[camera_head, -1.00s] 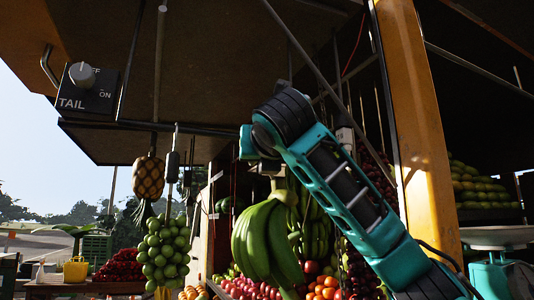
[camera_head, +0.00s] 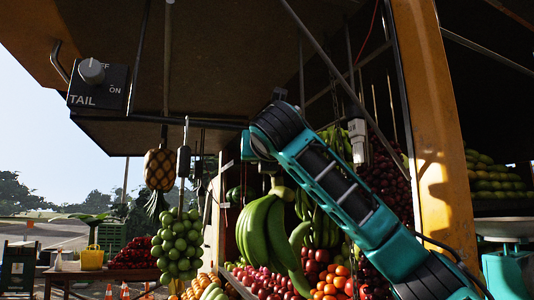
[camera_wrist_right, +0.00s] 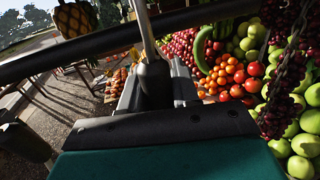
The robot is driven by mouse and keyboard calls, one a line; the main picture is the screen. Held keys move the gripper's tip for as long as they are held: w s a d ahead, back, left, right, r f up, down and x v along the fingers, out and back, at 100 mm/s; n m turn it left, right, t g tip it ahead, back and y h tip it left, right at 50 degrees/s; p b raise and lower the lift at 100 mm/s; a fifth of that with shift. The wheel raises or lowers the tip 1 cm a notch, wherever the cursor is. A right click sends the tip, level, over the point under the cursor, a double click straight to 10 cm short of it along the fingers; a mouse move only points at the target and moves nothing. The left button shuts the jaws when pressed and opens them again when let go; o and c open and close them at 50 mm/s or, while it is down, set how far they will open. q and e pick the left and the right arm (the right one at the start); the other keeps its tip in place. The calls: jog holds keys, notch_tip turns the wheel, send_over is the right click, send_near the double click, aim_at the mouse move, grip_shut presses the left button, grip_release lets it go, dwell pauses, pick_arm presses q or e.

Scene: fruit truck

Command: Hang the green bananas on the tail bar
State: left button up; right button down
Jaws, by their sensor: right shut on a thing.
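The green bananas (camera_head: 265,232) hang in a bunch below my right wrist in the head view. My right gripper (camera_wrist_right: 153,88) is shut on a dark hanger handle (camera_wrist_right: 154,72) with a pale rod rising from it. In the head view my arm hides most of this grip. The tail bar (camera_head: 150,120) is a dark horizontal bar under the awning, and it crosses the wrist view (camera_wrist_right: 205,16) around the rod's height. I cannot tell whether the rod touches it. My left gripper is not in view.
A pineapple (camera_head: 160,168) and green grapes (camera_head: 180,246) hang left of the bananas. The TAIL switch box (camera_head: 98,84) is at upper left. A yellow post (camera_head: 439,130) stands at right. Piled fruit (camera_head: 325,280) lies below. Open space shows between grapes and bananas.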

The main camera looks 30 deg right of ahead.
jog(key=shift+w+d+f+b, duration=0.2)
jog(key=shift+w+f+b, duration=0.3)
jog(key=shift+w+f, duration=0.45)
jog(key=shift+s+f, duration=0.1)
jog(key=shift+f, duration=0.05)
jog(key=c, duration=0.9)
grip_release()
jog(key=shift+a, duration=0.1)
jog(key=shift+o, duration=0.7)
jog(key=shift+f, duration=0.3)
jog(key=b+v, duration=0.2)
jog(key=v, duration=1.1)
jog(key=shift+r, duration=0.1)
